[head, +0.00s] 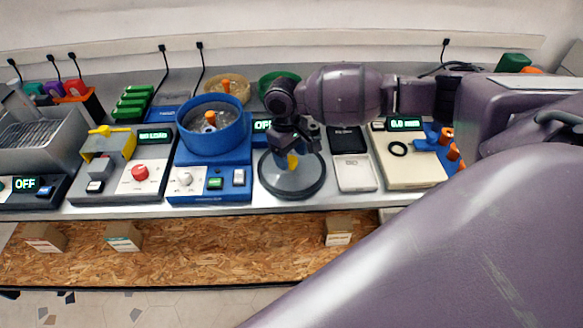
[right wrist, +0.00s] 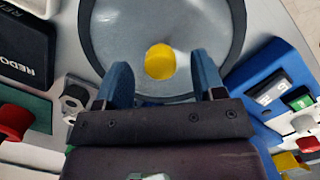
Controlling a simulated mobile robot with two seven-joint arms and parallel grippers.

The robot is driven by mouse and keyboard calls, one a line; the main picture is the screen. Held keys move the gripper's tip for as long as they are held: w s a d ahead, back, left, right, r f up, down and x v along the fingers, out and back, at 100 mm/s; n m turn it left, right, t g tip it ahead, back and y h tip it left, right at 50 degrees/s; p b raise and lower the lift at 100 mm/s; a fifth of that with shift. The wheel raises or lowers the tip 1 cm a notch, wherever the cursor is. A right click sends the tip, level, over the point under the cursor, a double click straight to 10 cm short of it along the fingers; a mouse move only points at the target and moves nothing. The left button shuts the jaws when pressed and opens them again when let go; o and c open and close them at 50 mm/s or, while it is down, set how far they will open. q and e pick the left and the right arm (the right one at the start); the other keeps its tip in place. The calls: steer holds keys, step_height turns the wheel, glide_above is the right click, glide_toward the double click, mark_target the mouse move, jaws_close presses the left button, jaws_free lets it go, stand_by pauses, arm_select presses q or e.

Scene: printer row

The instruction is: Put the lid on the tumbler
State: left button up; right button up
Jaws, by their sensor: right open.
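The round lid (head: 305,186), smoky and see-through with a dark rim, lies flat on the bench in the head view. Its yellow knob (head: 293,161) shows in the middle. The tumbler (head: 213,128) is an open blue drum on a blue base, to the left of the lid, with an orange-topped post inside. My right gripper (head: 296,147) is above the lid. In the right wrist view its open, empty fingers (right wrist: 163,78) point at the lid (right wrist: 115,40), with the yellow knob (right wrist: 160,61) between their line and slightly beyond the tips. My left gripper is out of view.
Left of the tumbler stands a grey machine with a red knob (head: 140,172). Right of the lid are a black-and-white box (head: 354,174) and a cream scale-like device (head: 414,171). Yellowish and green bowls (head: 229,85) sit behind. The bench is crowded.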

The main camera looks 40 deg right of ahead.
mark_target(292, 159)
steer(key=shift+s+f, duration=0.1)
steer(key=shift+f, duration=0.85)
steer(key=shift+r, duration=0.1)
steer(key=c, duration=1.2)
steer(key=shift+o, duration=0.2)
steer(key=shift+r, duration=0.3)
step_height(292, 159, up, 19)
steer(key=p, duration=0.2)
steer(key=shift+r, duration=0.2)
